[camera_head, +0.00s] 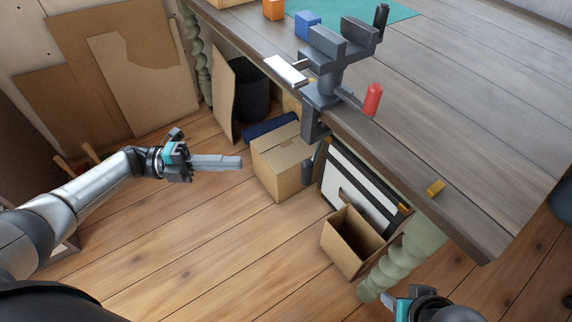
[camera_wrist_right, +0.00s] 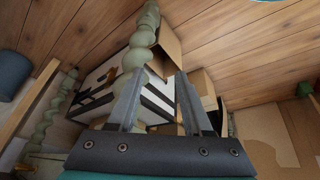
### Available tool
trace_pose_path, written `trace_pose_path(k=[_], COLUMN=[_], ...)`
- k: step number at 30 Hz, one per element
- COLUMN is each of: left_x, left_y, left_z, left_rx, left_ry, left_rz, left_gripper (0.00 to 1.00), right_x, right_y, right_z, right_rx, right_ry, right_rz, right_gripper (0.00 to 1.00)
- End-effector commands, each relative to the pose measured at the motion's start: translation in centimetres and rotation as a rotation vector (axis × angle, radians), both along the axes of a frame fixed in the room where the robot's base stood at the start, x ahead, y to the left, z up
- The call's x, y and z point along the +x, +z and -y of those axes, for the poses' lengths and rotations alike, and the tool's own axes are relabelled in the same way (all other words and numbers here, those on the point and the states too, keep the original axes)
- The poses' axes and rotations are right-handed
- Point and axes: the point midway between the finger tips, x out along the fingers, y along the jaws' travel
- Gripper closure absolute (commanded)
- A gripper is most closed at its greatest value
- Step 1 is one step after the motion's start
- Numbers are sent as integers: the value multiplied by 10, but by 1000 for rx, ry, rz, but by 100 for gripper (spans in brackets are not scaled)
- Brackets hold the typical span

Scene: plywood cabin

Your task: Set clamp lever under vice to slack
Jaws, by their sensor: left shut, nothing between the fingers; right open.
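A dark grey vice (camera_head: 334,62) is clamped to the table's edge. A lever with a red grip (camera_head: 373,98) sticks out to the right from low on the vice, its grip standing up over the tabletop. A clamp bracket (camera_head: 313,124) reaches down over the edge, with a dark handle (camera_head: 308,172) hanging below. My left gripper (camera_head: 240,162) is shut and empty, over the floor left of the bracket and apart from it. My right gripper (camera_head: 390,299) is partly visible at the bottom edge; its wrist view shows the fingers (camera_wrist_right: 158,85) apart, with nothing held.
The wooden table (camera_head: 460,130) fills the right side. Blue (camera_head: 308,24) and orange (camera_head: 273,9) blocks lie behind the vice. Below stand a closed carton (camera_head: 280,165), an open carton (camera_head: 350,243) and a twisted green table leg (camera_head: 400,265).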

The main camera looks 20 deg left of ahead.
Motion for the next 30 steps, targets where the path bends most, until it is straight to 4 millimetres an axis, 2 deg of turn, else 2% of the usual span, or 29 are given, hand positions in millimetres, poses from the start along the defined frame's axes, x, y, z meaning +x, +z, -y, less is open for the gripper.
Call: trace_pose_path(k=[3, 6, 11, 14, 19, 24, 30], left_x=[-5, -8, -8, -6, -1, 6, 12], left_y=[-2, -1, 1, 2, 1, 1, 0], left_z=[-17, -24, -18, -4, 31, 68, 100], left_rx=[53, 72, 77, 74, 71, 72, 74], left_ry=[-46, -67, -77, -78, -79, -77, -75], left_rz=[56, 78, 87, 87, 86, 86, 86], left_gripper=[100, 100, 100, 100, 100, 100, 100], right_x=[-4, -7, -7, -7, -6, -7, -3], right_y=[15, 23, 26, 24, 22, 26, 30], right_z=[-1, -1, -1, -1, -1, -1, -5], right_rx=[5, 6, 6, 6, 6, 7, 21], right_ry=[-2, -2, -2, -2, -1, -2, 6], right_rz=[15, 19, 17, 14, 14, 21, 65], right_gripper=[50, 50, 50, 50, 50, 50, 50])
